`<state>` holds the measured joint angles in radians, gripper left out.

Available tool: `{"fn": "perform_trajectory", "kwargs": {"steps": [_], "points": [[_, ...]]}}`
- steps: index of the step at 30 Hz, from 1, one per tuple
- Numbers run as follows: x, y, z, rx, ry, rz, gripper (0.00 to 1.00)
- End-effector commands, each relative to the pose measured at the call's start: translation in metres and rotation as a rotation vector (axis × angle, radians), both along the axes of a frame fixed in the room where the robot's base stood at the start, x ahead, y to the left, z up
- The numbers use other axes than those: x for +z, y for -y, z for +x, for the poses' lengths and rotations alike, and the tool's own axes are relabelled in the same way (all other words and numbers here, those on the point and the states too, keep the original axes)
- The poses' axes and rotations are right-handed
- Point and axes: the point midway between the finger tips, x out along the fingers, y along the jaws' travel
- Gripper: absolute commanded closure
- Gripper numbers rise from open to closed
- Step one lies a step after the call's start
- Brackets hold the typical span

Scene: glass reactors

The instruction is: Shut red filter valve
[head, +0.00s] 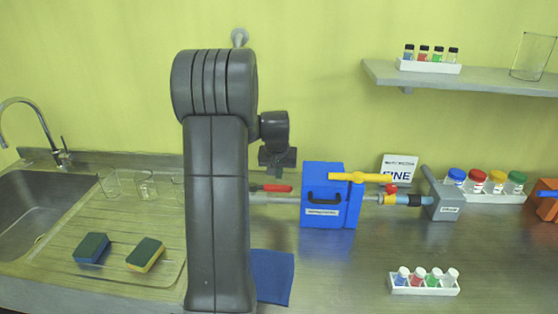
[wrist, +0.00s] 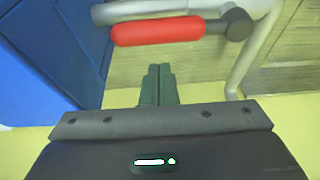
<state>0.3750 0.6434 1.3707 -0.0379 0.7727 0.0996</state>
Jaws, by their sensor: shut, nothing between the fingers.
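The red filter valve handle (head: 278,188) lies lengthwise along the grey pipe (head: 275,199), just left of the blue box. In the wrist view the red handle (wrist: 158,31) is level, with its dark pivot at its right end. It looks roughly parallel to the pipe. My gripper (head: 278,170) is just above and behind the handle in the head view. In the wrist view its two fingers (wrist: 159,72) are together and empty, pointing at the handle with a small gap. My arm hides the pipe's left part in the head view.
The blue box (head: 318,212) stands right of the handle, with a yellow handle (head: 358,178) and a grey box (head: 440,200) beyond. A vial rack (head: 424,290) stands at the front right. Sponges (head: 145,254) and glasses are at left by the sink.

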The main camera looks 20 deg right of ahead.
Motion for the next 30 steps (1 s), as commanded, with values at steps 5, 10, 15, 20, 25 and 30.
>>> {"fn": "perform_trajectory", "kwargs": {"steps": [5, 10, 15, 20, 25, 30], "points": [[-0.005, -0.005, -0.01, 0.001, -0.002, 0.001, 1.0], [-0.007, -0.006, -0.012, 0.001, -0.001, 0.0, 1.0], [-0.007, -0.006, -0.012, 0.001, -0.001, 0.0, 1.0], [-0.007, -0.006, -0.012, -0.004, -0.001, 0.0, 1.0], [-0.008, -0.007, -0.015, -0.041, -0.001, 0.0, 1.0], [-0.007, -0.008, -0.017, -0.065, -0.001, 0.0, 1.0]]}}
